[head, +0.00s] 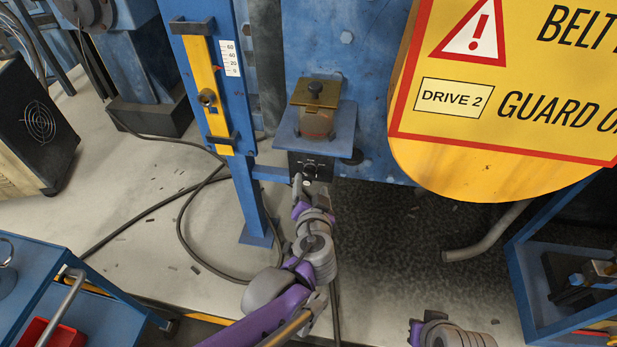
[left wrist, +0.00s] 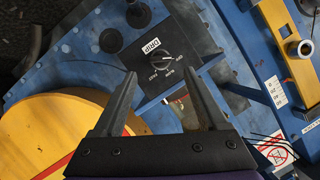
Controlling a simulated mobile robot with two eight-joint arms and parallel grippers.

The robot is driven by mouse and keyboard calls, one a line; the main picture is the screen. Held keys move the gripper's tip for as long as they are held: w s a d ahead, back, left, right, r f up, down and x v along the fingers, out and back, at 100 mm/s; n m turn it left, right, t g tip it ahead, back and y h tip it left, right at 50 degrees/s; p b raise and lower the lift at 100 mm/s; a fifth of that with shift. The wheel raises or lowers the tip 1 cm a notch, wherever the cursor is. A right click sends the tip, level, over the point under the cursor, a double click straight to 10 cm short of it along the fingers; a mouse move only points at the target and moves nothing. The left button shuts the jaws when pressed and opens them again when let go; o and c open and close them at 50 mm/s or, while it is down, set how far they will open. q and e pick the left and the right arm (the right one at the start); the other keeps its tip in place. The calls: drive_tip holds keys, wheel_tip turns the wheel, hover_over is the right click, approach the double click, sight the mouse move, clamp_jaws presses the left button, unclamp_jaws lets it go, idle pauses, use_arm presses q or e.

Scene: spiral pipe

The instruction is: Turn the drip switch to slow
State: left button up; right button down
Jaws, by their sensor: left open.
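The drip switch is a round black knob (left wrist: 165,62) on a dark panel with an upside-down DRIP label (left wrist: 151,44) in the left wrist view. Small white marks surround the knob; I cannot read its setting surely. In the head view the dark switch box (head: 312,166) sits under a small blue shelf. My left gripper (head: 299,183) is just in front of it, partly covering it. In the left wrist view my left gripper (left wrist: 159,73) is open, its fingers apart on either side of the knob's line, with nothing between them. Only part of my right arm shows at the bottom.
An oiler with a brass lid (head: 316,93) stands on the shelf above the switch. A yellow DRIVE 2 guard (head: 480,170) bulges out at right. A blue post with a yellow slide (head: 205,85) stands at left. A blue cart (head: 70,280) is lower left; cables cross the floor.

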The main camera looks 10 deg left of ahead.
sight(310, 174)
use_arm(q)
drive_tip(key=x, duration=0.5)
drive_tip(key=shift+w+a+f+b, duration=0.15)
drive_tip(key=shift+w+b, duration=0.2)
drive_tip(key=shift+b, duration=0.05)
clamp_jaws()
